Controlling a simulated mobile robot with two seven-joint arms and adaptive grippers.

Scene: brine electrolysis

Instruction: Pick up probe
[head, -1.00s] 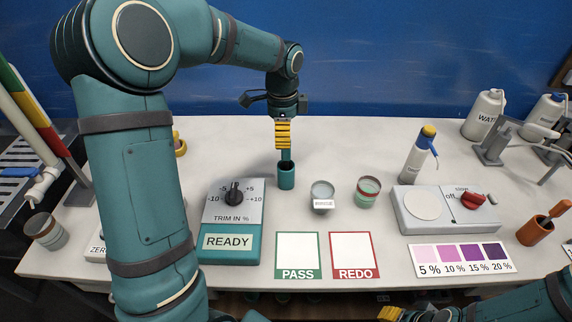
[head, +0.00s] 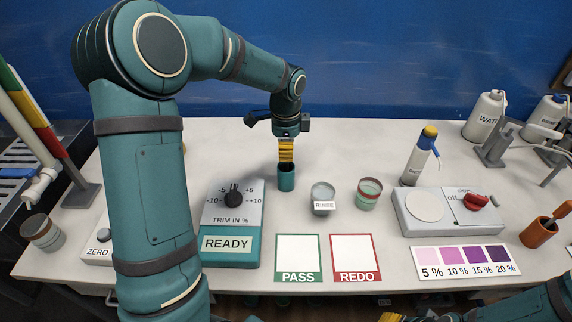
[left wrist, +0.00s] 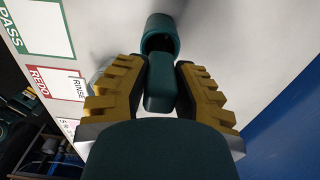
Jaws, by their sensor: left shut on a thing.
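The probe (left wrist: 160,82) shows as a teal block between the two yellow fingers in the left wrist view. My left gripper (head: 286,158) points straight down and is shut on it. Just below the fingertips stands a teal cup-shaped holder (head: 286,180), whose dark opening also shows in the left wrist view (left wrist: 160,36). The fingers hide most of the probe in the head view, and its lower end is hidden. My right gripper (head: 389,317) barely shows at the bottom edge of the head view, and its jaws cannot be judged.
A rinse jar (head: 323,196) and a green-banded jar (head: 368,193) stand right of the holder. The READY trim box (head: 231,250) is front left. PASS (head: 297,256) and REDO (head: 355,256) cards lie in front. Behind the holder the table is clear.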

